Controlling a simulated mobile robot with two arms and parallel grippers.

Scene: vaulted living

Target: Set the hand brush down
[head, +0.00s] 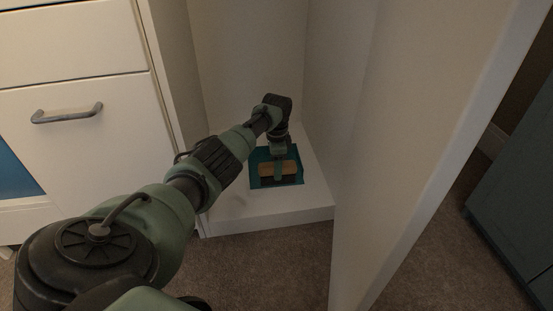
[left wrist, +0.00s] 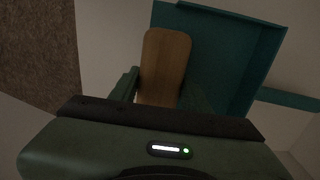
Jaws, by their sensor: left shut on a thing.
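The hand brush (head: 291,168) has a wooden, rounded body; it also shows in the left wrist view (left wrist: 166,62). My left gripper (head: 279,167) points down and is shut on it, inside the white cupboard. In the left wrist view the brush sits between the fingers of my left gripper (left wrist: 158,92). A teal dustpan (head: 259,156) lies under and around the brush on the cupboard floor; it also shows in the left wrist view (left wrist: 232,55). I cannot tell whether the brush touches the dustpan. My right gripper is not in view.
The raised white cupboard floor (head: 250,209) has bare room in front of the dustpan and to its right. A white drawer unit (head: 90,130) stands on the left. A white panel (head: 405,150) stands close on the right. Brown carpet (head: 270,265) lies in front.

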